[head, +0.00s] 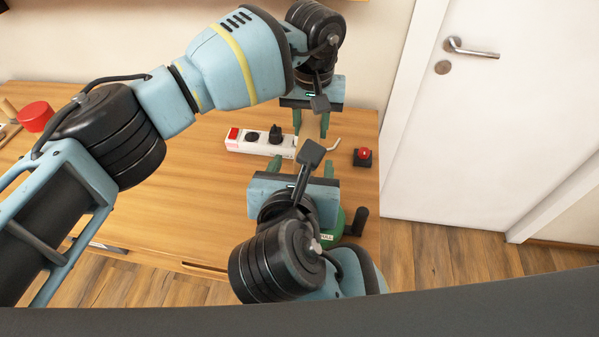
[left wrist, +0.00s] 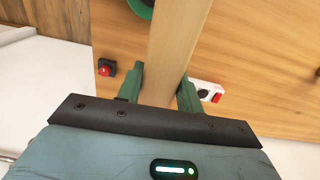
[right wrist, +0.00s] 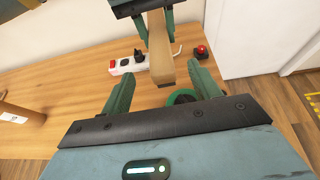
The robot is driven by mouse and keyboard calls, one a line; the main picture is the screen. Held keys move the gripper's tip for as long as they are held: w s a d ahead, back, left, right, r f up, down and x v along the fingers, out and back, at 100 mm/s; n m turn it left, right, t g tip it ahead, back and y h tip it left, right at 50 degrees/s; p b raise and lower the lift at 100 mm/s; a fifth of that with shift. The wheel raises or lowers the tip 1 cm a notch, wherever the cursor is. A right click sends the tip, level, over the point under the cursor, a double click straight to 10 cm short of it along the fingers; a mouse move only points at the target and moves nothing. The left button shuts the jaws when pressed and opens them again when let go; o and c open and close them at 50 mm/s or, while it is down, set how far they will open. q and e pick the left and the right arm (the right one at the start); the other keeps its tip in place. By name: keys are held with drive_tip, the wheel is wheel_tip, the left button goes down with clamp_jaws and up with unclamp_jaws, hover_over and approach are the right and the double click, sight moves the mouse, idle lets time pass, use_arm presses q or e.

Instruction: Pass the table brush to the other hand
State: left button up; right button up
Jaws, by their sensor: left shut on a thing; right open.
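The table brush shows as a plain wooden bar in the left wrist view (left wrist: 176,45) and the right wrist view (right wrist: 159,45); I cannot make out bristles. My left gripper (head: 311,124) is shut on it above the table, one green finger on each side. My right gripper (head: 302,168) faces it from the near side, open and empty. In the right wrist view, the brush's near end lies between and just beyond the right fingertips (right wrist: 160,82), with a gap on both sides. In the head view the brush is mostly hidden by the arms.
A white power strip (head: 248,144) with a black plug lies on the wooden table (head: 205,215) beneath the grippers. A red button on a black base (head: 363,158) sits near the right edge. A green round object (head: 333,229) is partly hidden by my right arm. A door stands at right.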

sight(311, 131)
drive_tip(key=x, duration=0.9)
drive_tip(key=shift+w+f, duration=0.15)
drive_tip(key=shift+w, duration=0.05)
drive_tip(key=c, duration=1.2)
use_arm(q)
drive_tip(key=o, duration=1.3)
use_arm(e)
drive_tip(key=shift+o, duration=0.2)
use_arm(q)
drive_tip(key=shift+r, duration=0.1)
wheel_tip(311, 131, up, 12)
drive_tip(key=shift+f, duration=0.1)
